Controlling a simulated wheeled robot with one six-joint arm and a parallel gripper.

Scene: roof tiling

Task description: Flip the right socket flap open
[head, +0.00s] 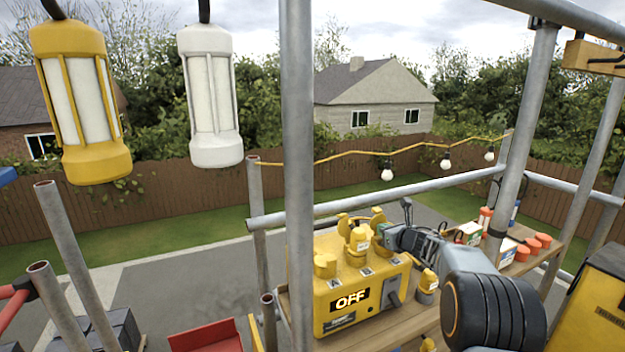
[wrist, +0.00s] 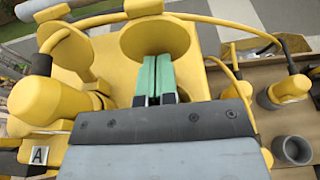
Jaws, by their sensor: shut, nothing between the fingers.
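The yellow power box (head: 335,310) stands on a wooden bench and its display reads OFF. Yellow sockets line its top. My gripper (head: 384,234) is at the right end of that row, its green fingers closed and empty. In the wrist view the closed fingertips (wrist: 158,78) lie in front of a round yellow flap (wrist: 140,40), the right one, which appears raised. Whether they touch it I cannot tell. Another round yellow flap (wrist: 68,55) stands raised to the left, beside a yellow plug (wrist: 40,95). The right socket's opening is hidden by my gripper.
A yellow plug (head: 427,283) sits in a holder right of the box; beside it in the wrist view is an empty grey ring (wrist: 293,150). A yellow cable arches close around my gripper. Scaffold poles (head: 300,150) stand nearby. Red-orange pots (head: 533,244) sit at the bench's far right.

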